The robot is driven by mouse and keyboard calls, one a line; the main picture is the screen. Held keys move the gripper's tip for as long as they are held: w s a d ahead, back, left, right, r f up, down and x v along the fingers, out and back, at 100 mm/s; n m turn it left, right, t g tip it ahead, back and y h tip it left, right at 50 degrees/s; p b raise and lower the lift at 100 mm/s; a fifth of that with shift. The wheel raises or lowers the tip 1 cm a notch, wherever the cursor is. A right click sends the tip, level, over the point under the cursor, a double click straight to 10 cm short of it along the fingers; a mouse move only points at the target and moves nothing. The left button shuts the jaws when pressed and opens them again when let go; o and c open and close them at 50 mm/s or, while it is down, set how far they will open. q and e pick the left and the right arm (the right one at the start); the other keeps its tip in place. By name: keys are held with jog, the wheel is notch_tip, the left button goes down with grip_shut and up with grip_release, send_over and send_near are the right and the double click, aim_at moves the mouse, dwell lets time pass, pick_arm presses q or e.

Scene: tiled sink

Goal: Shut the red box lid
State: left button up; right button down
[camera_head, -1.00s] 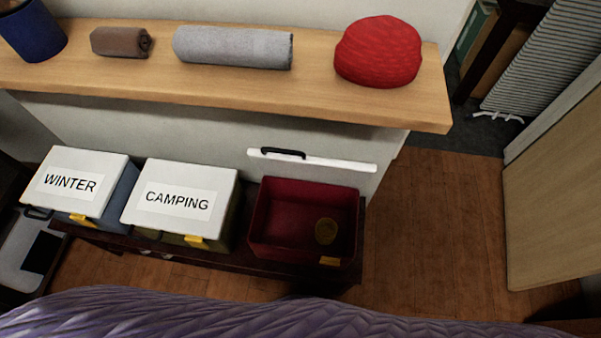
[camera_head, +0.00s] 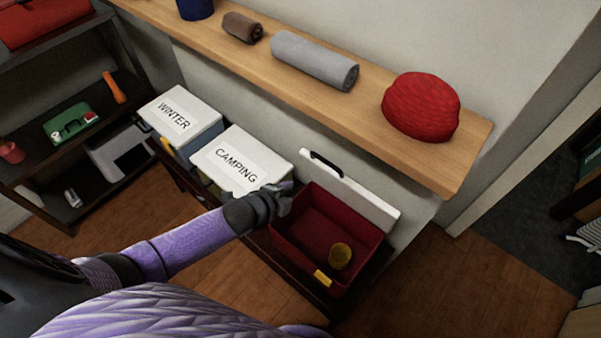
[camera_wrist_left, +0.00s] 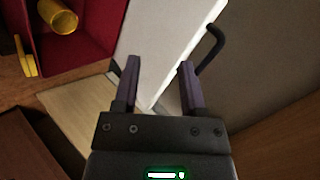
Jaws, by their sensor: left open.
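The red box (camera_head: 296,256) stands open on a dark low bench, and it shows at the upper left of the left wrist view (camera_wrist_left: 88,48). Its white lid (camera_head: 352,194) stands raised along the back edge, with a black handle (camera_head: 326,164). In the left wrist view the lid (camera_wrist_left: 165,32) lies beyond the fingers, and the dark handle (camera_wrist_left: 209,48) is near the right finger. My left gripper (camera_head: 284,194) is open and empty beside the box's left back corner, near the lid's left end. In the wrist view nothing is between its fingers (camera_wrist_left: 159,72). My right gripper is out of view.
A yellow cup-like item (camera_head: 341,256) lies inside the box; a yellow latch (camera_head: 322,278) is on its front. Closed boxes marked CAMPING (camera_head: 240,160) and WINTER (camera_head: 180,118) stand to the left. A wooden shelf (camera_head: 300,88) holding a red knitted item (camera_head: 421,106) overhangs behind.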

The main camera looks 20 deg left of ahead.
aim_at(325, 163)
pick_arm(q)
notch_tip(325, 163, up, 7)
jog(key=w+d+m+t+h, duration=0.1)
jog(key=w+d+m, duration=0.2)
jog(key=m, duration=0.1)
jog(key=b+x, duration=1)
jog(key=shift+f, duration=0.25)
jog(key=shift+w+b, duration=0.25)
jog(key=shift+b, duration=0.2)
grip_shut()
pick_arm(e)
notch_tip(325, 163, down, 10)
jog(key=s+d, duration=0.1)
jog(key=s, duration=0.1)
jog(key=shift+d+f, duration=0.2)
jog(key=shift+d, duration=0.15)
pick_arm(q)
jog(key=shift+f, duration=0.1)
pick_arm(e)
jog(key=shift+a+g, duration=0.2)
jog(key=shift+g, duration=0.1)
